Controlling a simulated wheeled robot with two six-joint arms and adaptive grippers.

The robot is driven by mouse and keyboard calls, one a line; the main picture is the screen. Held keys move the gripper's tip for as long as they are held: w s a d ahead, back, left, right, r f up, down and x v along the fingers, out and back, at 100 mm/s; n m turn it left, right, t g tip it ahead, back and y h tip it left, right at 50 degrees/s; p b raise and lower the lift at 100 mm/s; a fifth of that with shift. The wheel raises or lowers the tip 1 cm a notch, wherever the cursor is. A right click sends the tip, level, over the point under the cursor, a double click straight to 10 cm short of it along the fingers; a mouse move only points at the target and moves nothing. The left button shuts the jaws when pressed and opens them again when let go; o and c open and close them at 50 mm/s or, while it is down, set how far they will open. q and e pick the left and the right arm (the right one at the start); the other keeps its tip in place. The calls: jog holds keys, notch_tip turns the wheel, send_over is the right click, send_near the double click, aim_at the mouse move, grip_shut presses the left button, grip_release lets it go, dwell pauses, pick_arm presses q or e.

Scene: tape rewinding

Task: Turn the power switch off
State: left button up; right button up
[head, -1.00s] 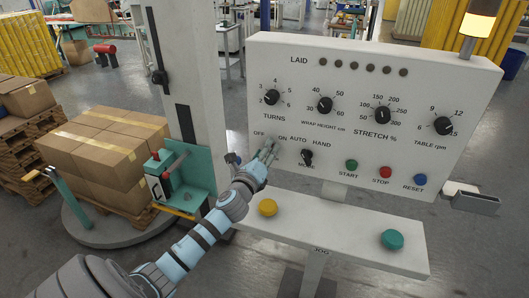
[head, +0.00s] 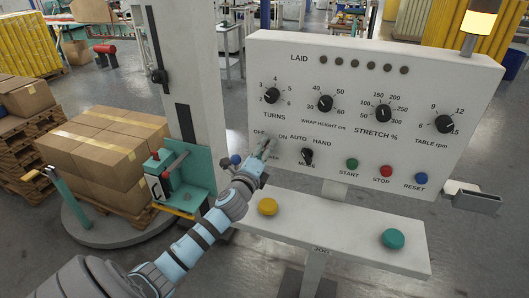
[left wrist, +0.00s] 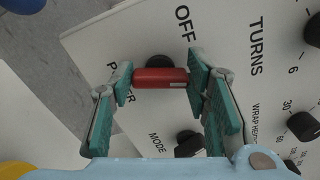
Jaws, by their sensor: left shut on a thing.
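The white control panel (head: 340,140) fills the right half of the head view. Its power switch sits below the OFF and ON labels and is mostly hidden there by my left gripper (head: 266,148). In the left wrist view the switch shows as a red handle (left wrist: 160,77) on a dark round base. The teal fingers of my left gripper (left wrist: 160,80) press on both ends of the red handle. The OFF label (left wrist: 184,22) is close by, and the POWER label is partly covered by a finger. My right gripper is not in view.
The black MODE knob (head: 307,157) is just right of the gripper. The START button (head: 352,164) is farther right. A shelf below carries a yellow button (head: 267,207) and a green button (head: 393,239). The lamp (head: 480,22) glows yellow. Wrapped boxes (head: 105,155) stand at left.

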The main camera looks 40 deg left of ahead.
pick_arm(q)
jog(key=shift+f+n+b, duration=0.15)
jog(key=shift+n+b, duration=0.7)
jog(key=shift+n, duration=2.35)
jog(key=shift+f+n+b, duration=0.15)
jog(key=shift+n+b, duration=0.7)
jog(key=shift+n, duration=2.35)
jog(key=o, duration=1.2)
jog(key=shift+c, duration=0.2)
